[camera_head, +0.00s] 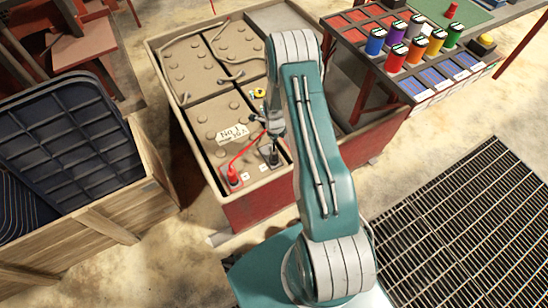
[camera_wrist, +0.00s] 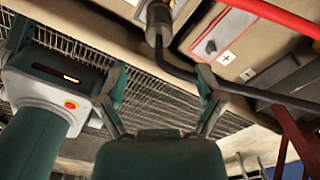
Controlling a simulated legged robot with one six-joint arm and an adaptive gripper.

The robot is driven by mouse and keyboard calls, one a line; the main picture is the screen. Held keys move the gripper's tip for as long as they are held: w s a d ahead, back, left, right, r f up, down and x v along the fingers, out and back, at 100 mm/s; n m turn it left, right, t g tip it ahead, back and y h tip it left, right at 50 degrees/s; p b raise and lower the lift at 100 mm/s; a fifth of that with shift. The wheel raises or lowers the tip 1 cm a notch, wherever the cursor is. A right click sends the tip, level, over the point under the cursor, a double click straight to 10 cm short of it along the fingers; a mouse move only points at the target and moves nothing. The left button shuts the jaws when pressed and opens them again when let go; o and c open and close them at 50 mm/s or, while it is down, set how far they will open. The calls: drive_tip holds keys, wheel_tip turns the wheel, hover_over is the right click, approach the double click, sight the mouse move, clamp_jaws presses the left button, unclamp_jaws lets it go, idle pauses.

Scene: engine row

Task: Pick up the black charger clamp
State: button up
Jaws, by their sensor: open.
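The black charger clamp (camera_head: 271,156) stands on the near battery in the red-sided crate, right of the red clamp (camera_head: 233,176). In the wrist view the black clamp (camera_wrist: 158,22) is at the top edge, partly cut off. Its black cable (camera_wrist: 262,98) bends and runs right, past the right finger. My gripper (camera_head: 274,124) is just above the black clamp in the head view, partly hidden by my arm. In the wrist view my gripper (camera_wrist: 160,75) has its fingers spread and empty, with the clamp beyond the fingertips.
The battery crate (camera_head: 260,203) has a raised rim around the batteries. A red cable (camera_wrist: 285,17) runs near the black one. A rack of colored cups (camera_head: 397,58) stands at right. A wooden crate (camera_head: 120,205) stands at left. A floor grate (camera_head: 450,230) lies at lower right.

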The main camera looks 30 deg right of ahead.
sight(274, 151)
drive_tip(key=f, duration=0.9)
drive_tip(key=shift+w+a+f, duration=0.15)
drive_tip(key=shift+a+f, duration=0.05)
drive_tip(key=shift+f, duration=0.05)
clamp_jaws()
